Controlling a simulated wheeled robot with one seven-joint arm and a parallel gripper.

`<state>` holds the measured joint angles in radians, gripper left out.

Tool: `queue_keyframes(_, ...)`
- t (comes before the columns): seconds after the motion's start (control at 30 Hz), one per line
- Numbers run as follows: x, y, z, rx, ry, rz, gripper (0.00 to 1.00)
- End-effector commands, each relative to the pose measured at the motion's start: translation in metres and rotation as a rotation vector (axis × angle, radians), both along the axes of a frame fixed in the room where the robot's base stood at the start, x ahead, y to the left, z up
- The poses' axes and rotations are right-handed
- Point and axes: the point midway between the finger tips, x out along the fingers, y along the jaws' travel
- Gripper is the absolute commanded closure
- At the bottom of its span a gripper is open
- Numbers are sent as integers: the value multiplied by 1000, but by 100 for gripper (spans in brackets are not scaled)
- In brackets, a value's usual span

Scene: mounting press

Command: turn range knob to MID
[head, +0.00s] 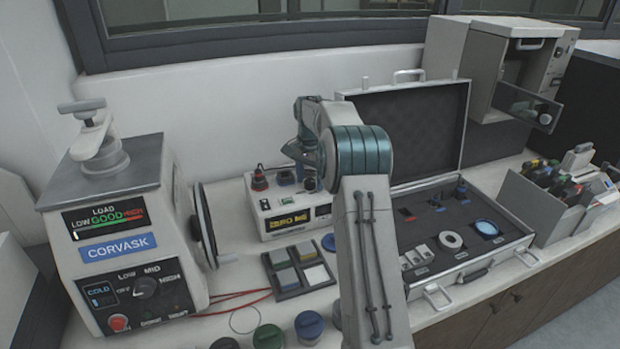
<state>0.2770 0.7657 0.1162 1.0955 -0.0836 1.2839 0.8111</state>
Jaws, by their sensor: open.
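The range knob (145,288) is a round black dial on the dark front panel (110,319) of the CORVASK mounting press (58,225), at the left. LOW, MID and HIGH are printed around its upper side, with a smaller label at its left. A small pale mark shows on the knob's left part, but its exact setting is too small to read surely. My arm (365,240) rises at the centre and bends away to the back left, well right of the knob. My gripper's fingers cannot be made out; they seem hidden behind the arm.
A crank wheel (205,225) sticks out from the press's right side. Beside it are a power supply box (268,226) with red cables and a tray (291,293) of coloured blocks. Several round jars (309,325) stand in front. An open case (515,236) lies right of my arm.

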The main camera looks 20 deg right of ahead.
Motion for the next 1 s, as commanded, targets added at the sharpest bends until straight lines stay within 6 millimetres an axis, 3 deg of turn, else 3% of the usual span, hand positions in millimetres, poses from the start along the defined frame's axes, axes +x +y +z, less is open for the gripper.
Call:
queue_keyframes(0.17, 0, 0, 0, 0, 0, 0, 48)
queue_keyframes(0.33, 0, 0, 0, -1, 1, 0, 90)
queue_keyframes(0.37, 0, 0, 0, -1, 1, 0, 93)
queue_keyframes(0.73, 0, 0, 1, -1, 2, -46, 92)
queue_keyframes(1.0, 0, 0, 2, -1, 2, -218, 92)
